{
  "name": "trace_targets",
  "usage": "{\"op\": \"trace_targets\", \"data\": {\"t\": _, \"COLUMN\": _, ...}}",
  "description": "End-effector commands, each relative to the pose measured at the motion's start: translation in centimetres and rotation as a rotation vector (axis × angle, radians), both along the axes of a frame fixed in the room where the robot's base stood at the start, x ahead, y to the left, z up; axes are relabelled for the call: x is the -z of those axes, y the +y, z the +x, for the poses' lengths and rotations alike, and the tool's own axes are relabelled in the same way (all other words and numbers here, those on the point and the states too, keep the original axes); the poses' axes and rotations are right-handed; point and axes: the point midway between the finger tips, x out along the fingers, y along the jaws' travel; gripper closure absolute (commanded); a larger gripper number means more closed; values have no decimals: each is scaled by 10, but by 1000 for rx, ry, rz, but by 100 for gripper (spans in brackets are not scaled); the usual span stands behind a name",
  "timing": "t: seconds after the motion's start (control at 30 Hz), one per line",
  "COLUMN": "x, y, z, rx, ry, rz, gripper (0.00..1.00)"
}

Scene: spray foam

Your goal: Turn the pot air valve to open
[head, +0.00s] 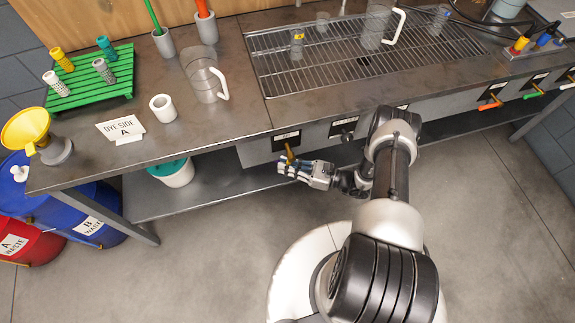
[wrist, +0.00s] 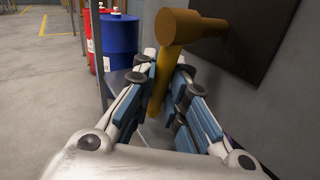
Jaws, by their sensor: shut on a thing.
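A brass-yellow valve handle (head: 289,152) sticks out from the front panel of the bench, below a black label plate (head: 286,140). The label is too small to read, so I cannot tell by it whether this is the pot air valve. In the wrist view the handle (wrist: 176,28) has a round hub on a stem, and its lever hangs down, slightly tilted. My gripper (head: 290,168) reaches it from the right. In the wrist view my gripper (wrist: 163,75) is shut on the lever, with blue-padded fingers on both sides. The lever's lower end is partly hidden.
A black knob (head: 347,134) sits to the right on the same panel; orange (head: 490,104) and green (head: 533,93) handles are farther right. A lower shelf (head: 215,190) holds a teal-lidded bucket (head: 174,174). Blue (head: 85,212) and red (head: 30,240) drums stand at left.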

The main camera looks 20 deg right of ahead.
Motion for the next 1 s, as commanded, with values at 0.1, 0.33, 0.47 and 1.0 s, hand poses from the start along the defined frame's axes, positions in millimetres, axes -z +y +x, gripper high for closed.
{"op": "trace_targets", "data": {"t": 0.1, "x": 0, "y": 0, "z": 0, "rx": -1, "ry": 1, "rz": 1, "gripper": 100}}
{"op": "trace_targets", "data": {"t": 0.33, "x": -4, "y": -7, "z": 0, "rx": 1, "ry": 1, "rz": -124, "gripper": 100}}
{"op": "trace_targets", "data": {"t": 0.47, "x": -2, "y": -12, "z": 0, "rx": -1, "ry": 1, "rz": -213, "gripper": 100}}
{"op": "trace_targets", "data": {"t": 1.0, "x": 2, "y": -13, "z": 0, "rx": -1, "ry": 0, "rz": -236, "gripper": 73}}
